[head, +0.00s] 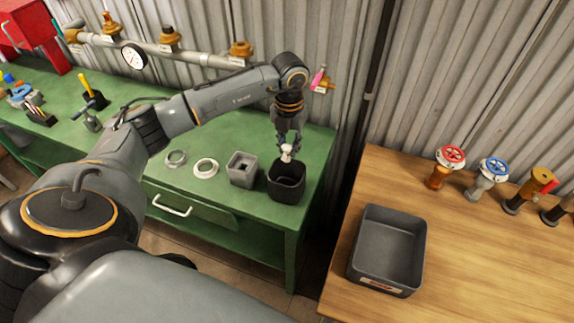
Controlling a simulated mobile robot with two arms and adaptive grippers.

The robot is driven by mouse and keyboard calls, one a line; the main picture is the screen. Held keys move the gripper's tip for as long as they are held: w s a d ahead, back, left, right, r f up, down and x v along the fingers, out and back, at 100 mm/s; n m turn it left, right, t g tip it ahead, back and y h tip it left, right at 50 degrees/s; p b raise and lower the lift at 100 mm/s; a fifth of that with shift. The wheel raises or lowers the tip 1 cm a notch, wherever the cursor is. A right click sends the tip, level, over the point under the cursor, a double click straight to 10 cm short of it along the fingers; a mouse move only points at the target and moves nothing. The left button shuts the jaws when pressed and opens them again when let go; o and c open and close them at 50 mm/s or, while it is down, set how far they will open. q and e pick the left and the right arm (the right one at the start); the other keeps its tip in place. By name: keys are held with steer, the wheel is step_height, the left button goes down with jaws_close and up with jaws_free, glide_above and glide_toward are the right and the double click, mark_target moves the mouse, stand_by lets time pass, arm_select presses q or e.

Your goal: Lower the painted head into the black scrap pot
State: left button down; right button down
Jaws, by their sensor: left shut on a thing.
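My left gripper (288,146) points down over the black scrap pot (286,190) near the right end of the green workbench. It is shut on a small pale piece, the painted head (287,153), only partly visible between the fingers. The piece appears just above the pot's opening, toward its back rim; I cannot tell whether its lower end is inside. The pot stands upright and its inside is dark. My right gripper is not in view.
A grey square block with a hole (242,168) stands left of the pot. Two rings (206,168) lie further left. A wooden table (480,255) at right holds a dark empty tray (388,250) and several valves (450,165). A pipe with a gauge (134,56) runs along the wall.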

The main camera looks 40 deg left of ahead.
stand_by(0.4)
arm_select(q)
steer(key=b, duration=0.4)
glide_above(289, 179)
steer(key=s+d, duration=0.2)
steer(key=s, duration=0.1)
steer(key=shift+w+a+f, duration=0.1)
steer(key=shift+f, duration=1.05)
steer(key=shift+w+a+f, duration=0.1)
steer(key=shift+f, duration=1.05)
steer(key=shift+f+b, duration=1.05)
steer(key=shift+f, duration=0.6)
steer(key=shift+f+b, duration=0.5)
steer(key=shift+f, duration=0.2)
steer(key=shift+f+b, duration=0.8)
steer(key=shift+f, duration=0.3)
steer(key=shift+f+b, duration=1.05)
steer(key=shift+f, duration=0.4)
